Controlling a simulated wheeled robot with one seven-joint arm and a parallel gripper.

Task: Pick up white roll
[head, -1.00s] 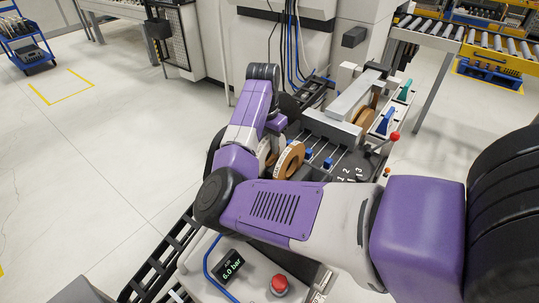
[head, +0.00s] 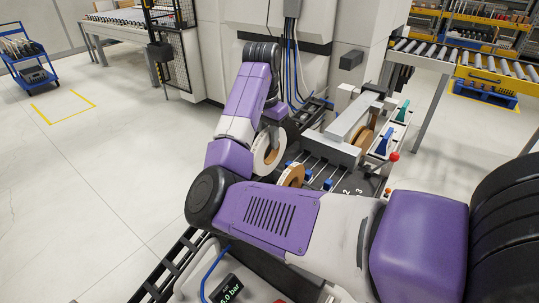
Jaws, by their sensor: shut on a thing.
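The white roll (head: 261,160) is a pale ring with a brown core, upright just right of my forearm in the head view. My gripper (head: 273,137) is shut on it and holds it above the machine's slotted rack. My arm hides part of the roll and most of the fingers. A brown wood-coloured roll (head: 292,176) stands in the rack just below and to the right, close to the white roll.
The slotted rack (head: 322,172) has blue clips and numbered lanes. To its right are a grey bar over another brown roll (head: 362,138), a blue lever (head: 385,141) and a red knob (head: 394,156). Open floor (head: 110,190) lies left.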

